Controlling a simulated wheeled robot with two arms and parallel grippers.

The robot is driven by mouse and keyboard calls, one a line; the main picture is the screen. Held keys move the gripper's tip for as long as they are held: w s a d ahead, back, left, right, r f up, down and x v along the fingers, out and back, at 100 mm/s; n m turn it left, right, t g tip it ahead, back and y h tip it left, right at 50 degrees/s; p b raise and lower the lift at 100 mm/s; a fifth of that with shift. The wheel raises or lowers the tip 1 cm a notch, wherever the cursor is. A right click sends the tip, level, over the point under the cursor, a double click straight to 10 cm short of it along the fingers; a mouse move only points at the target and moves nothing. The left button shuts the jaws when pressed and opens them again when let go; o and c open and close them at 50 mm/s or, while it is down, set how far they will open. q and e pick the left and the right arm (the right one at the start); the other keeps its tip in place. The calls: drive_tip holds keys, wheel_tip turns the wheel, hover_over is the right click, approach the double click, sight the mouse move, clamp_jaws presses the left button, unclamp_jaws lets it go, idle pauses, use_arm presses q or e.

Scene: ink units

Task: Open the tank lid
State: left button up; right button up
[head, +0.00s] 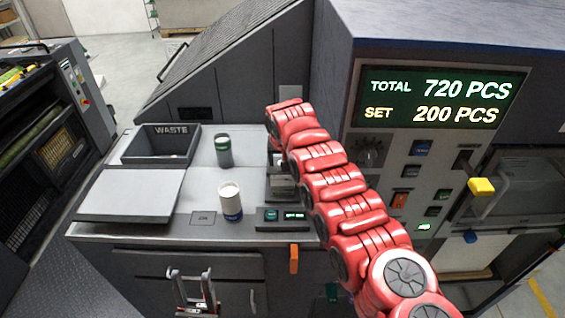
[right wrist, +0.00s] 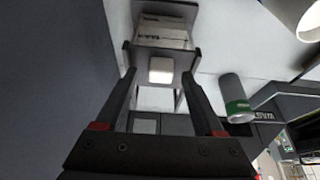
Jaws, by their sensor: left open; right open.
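A small grey box-like unit (head: 283,187) with plates and a pale square knob (right wrist: 160,70) stands on the counter; I take it for the tank and its lid, but no label shows. My right gripper (right wrist: 159,78) is open, its two fingers either side of the knob in the right wrist view; contact cannot be told. In the head view my red right arm hides most of this gripper and part of the unit. My left gripper (head: 190,273) is open and empty, low in front of the cabinet below the counter.
A green-banded can (head: 224,152) and a blue-banded can (head: 230,203) stand left of the unit. A black WASTE tray (head: 135,160) and a flat grey panel (head: 130,193) lie further left. A small display box (head: 282,219) sits in front.

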drive_tip(key=shift+w+f, duration=0.1)
drive_tip(key=shift+f, duration=0.4)
clamp_jaws()
idle(1.4)
